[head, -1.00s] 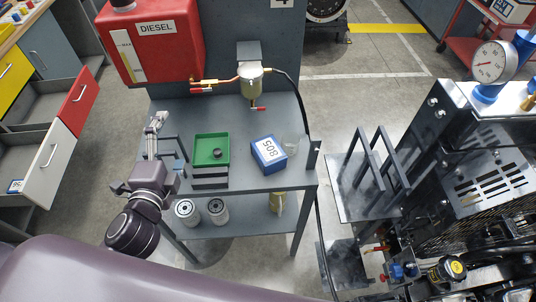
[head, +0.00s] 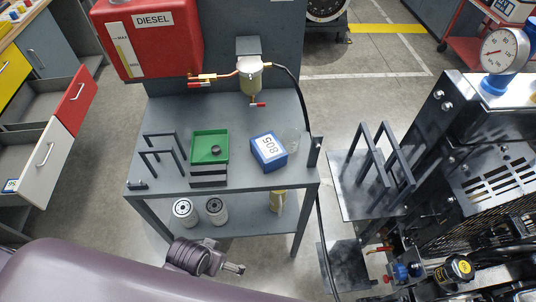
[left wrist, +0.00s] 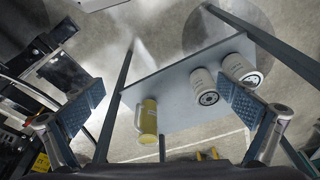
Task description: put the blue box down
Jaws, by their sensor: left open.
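The blue box (head: 269,152) has a white top label reading 805. It rests on the grey table top (head: 230,112), right of a green tray, in the head view. My left gripper (head: 235,267) is in front of the table's front edge, apart from the box. In the left wrist view its two padded fingers (left wrist: 165,88) are spread wide with nothing between them. That view looks at the lower shelf (left wrist: 180,112); the blue box does not show there. My right gripper is in no view.
The green tray (head: 222,135) and a clear glass (head: 290,139) flank the box. Metal racks (head: 160,152) stand at the table's left. Two filters (head: 184,209) and a yellow mug (left wrist: 147,120) are on the lower shelf. The engine (head: 490,180) is at right.

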